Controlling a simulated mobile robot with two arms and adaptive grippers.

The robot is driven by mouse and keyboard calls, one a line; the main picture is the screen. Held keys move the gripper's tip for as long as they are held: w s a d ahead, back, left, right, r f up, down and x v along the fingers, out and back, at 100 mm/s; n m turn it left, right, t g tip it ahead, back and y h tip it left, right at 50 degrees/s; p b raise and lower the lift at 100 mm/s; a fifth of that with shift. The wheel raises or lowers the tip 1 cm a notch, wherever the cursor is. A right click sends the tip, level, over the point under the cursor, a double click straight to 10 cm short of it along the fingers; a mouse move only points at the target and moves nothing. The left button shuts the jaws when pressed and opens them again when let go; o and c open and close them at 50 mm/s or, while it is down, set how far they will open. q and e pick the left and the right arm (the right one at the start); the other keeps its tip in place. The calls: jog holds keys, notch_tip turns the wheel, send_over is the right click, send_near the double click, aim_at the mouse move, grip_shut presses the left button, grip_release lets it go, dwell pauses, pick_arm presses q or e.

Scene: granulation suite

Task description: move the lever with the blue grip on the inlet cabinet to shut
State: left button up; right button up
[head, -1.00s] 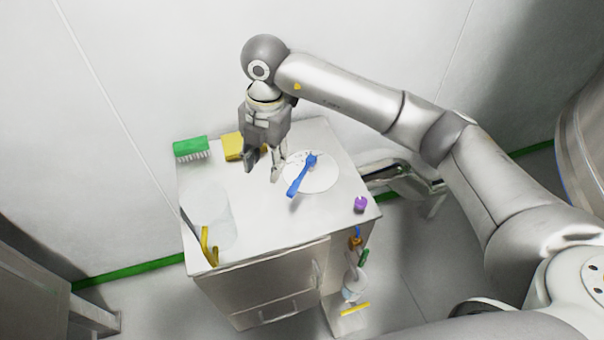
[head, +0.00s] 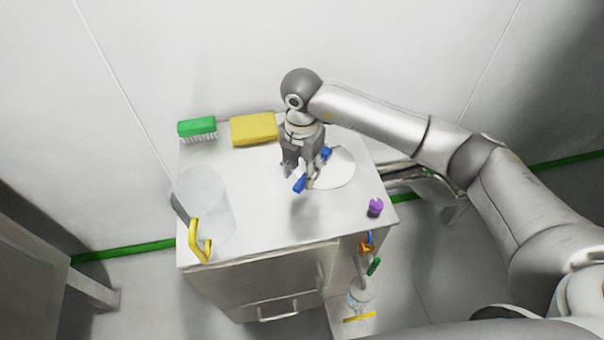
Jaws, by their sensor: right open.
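The lever with the blue grip (head: 300,184) lies over a round white dial plate (head: 343,170) on top of the inlet cabinet (head: 262,218). Its blue hub end shows at the right of the fingers, and the grip end points down and left. My right gripper (head: 301,179) is open over the lever, fingers pointing down, with the blue grip showing between the fingertips. Part of the lever is hidden behind the fingers. I cannot tell whether they touch it. My left gripper is not in view.
On the cabinet top are a green brush (head: 197,127), a yellow sponge or block (head: 254,129), a clear jug with a yellow handle (head: 200,240) and a purple knob (head: 375,207). Small coloured valve handles (head: 374,266) sit at the right side. The front middle of the top is clear.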

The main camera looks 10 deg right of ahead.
aim_at(302, 180)
jog(key=shift+f, duration=1.55)
jog(key=shift+c, duration=0.2)
grip_shut()
